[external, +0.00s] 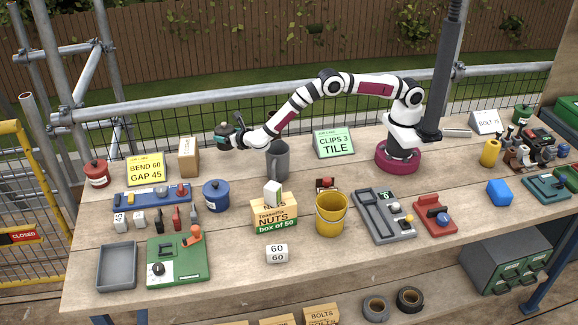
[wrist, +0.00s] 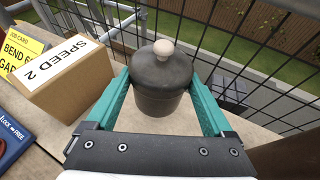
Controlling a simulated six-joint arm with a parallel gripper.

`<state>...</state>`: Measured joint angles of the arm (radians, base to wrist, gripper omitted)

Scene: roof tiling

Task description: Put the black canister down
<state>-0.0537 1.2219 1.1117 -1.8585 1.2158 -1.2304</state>
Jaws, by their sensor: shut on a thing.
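The black canister (wrist: 160,75), dark with a rounded lid and a pale pinkish knob, is upright between the teal fingers of my gripper (wrist: 159,88) in the wrist view. The fingers are shut on its sides. In the external view my gripper (external: 228,139) reaches left to the back of the bench, and the canister (external: 222,129) shows small and dark there, right of the cardboard box.
The "SPEED 2" box (wrist: 68,75) stands close left of the gripper, with a yellow job card (wrist: 20,50) beyond it. A mesh fence (wrist: 240,50) runs behind.

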